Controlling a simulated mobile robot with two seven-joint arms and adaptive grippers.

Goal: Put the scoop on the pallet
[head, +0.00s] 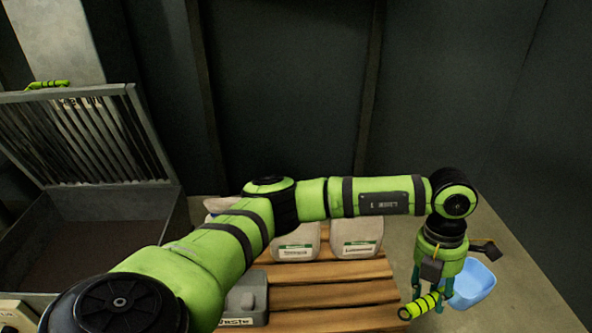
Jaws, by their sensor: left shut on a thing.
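The scoop has a light blue bowl (474,284) and a yellow-green handle with black bands (419,307). My left gripper (432,290) points down at the right and is shut on the scoop, its fingers at the handle. The wooden pallet (335,294), made of slats, lies in the lower middle. The scoop shows at the pallet's right end, with the bowl over the floor in the picture; its height above the pallet is hard to tell. My left arm hides part of the pallet. My right gripper is not in view.
A metal bin with a raised slatted lid (85,135) stands left. Dark walls close the back and right. The pallet's front-right slats are bare.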

